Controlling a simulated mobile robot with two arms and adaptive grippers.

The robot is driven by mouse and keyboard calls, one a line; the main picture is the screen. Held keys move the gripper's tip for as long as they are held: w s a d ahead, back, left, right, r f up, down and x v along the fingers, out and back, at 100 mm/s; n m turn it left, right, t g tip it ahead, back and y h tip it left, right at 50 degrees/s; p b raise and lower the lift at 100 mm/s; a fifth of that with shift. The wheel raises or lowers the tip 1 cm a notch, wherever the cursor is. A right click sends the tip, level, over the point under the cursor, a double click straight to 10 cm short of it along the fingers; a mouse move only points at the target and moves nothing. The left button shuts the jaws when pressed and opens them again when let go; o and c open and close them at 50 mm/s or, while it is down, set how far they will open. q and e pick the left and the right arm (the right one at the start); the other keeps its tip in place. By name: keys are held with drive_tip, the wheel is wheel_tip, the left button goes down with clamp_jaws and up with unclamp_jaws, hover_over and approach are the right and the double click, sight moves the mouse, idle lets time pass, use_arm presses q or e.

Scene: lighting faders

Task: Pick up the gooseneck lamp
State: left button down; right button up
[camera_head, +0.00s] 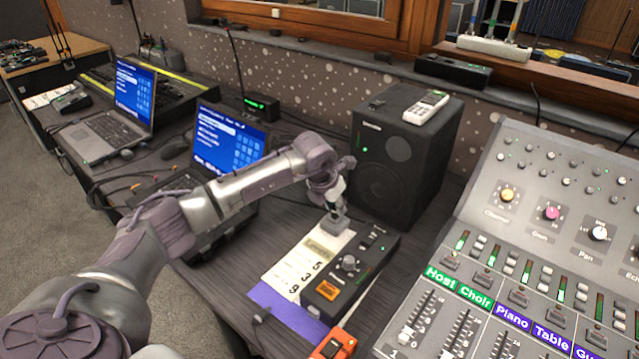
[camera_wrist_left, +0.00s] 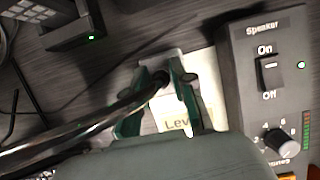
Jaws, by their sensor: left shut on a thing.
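The gooseneck lamp shows in the left wrist view as a dark, shiny curved neck (camera_wrist_left: 100,122), running from the left edge to between my fingers. My left gripper (camera_wrist_left: 160,105) is shut on this neck, with one green finger on each side. In the head view my left gripper (camera_head: 336,198) points down in front of the black speaker. A small grey block (camera_head: 335,224), seemingly the lamp's base, is just below the fingertips, by the paper sheet. I cannot tell whether it touches the desk. The hand and arm hide much of the lamp. My right gripper is not in view.
A black control box (camera_head: 350,272) stands close to the right of the gripper, and the black speaker (camera_head: 403,155) behind it. A laptop (camera_head: 228,138) is to the left, a large mixing console (camera_head: 540,240) to the right. A paper sheet (camera_head: 300,262) lies in front.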

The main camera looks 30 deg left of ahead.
use_arm(q)
drive_tip(key=shift+r, duration=0.15)
drive_tip(key=shift+r, duration=0.6)
wheel_tip(320, 180, up, 3)
drive_tip(key=shift+f+b, duration=0.15)
drive_tip(key=shift+b, duration=0.2)
drive_tip(key=s+d+r, duration=0.4)
drive_tip(key=d+r, duration=0.6)
drive_tip(key=shift+s+d, duration=0.15)
drive_tip(key=shift+d, duration=0.25)
